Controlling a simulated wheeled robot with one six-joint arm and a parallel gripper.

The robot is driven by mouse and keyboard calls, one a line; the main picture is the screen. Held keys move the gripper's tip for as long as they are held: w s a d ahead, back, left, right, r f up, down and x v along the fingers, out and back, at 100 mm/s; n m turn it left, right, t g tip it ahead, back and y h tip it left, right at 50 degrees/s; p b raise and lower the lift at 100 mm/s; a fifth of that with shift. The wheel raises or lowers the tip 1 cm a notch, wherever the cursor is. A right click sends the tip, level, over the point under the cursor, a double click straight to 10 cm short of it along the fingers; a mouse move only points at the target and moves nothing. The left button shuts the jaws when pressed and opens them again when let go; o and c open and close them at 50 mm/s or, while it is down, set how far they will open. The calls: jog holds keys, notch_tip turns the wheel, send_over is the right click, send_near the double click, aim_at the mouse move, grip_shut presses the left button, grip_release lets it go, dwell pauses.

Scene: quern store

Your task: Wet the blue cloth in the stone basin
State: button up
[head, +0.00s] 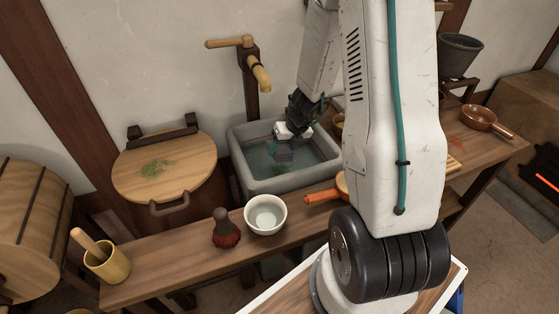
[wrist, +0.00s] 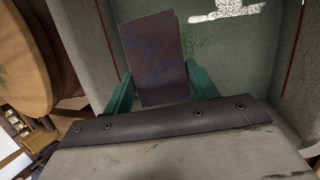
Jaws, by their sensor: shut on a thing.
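The grey stone basin (head: 245,186) stands against the wall and holds greenish water (head: 262,165). My gripper (head: 293,140) is inside the basin's outline, pointing down. It is shut on the cloth (wrist: 157,60), a folded, dark blue-brown piece between the teal fingers in the wrist view. In the head view the cloth (head: 284,154) hangs dark below the fingers, over or at the water. I cannot tell whether its lower end is under the surface. The basin wall (wrist: 75,40) also shows in the wrist view.
A wooden tap (head: 260,76) rises behind the basin. A round wooden lid (head: 165,168) with a green smear lies to the left. On the bench in front are a white bowl (head: 266,214), a dark red brush (head: 226,232) and a mortar cup (head: 107,264). A pan (head: 482,119) sits right.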

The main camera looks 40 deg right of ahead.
aim_at(283, 150)
jog(key=shift+r, duration=4.05)
jog(key=shift+r, duration=2)
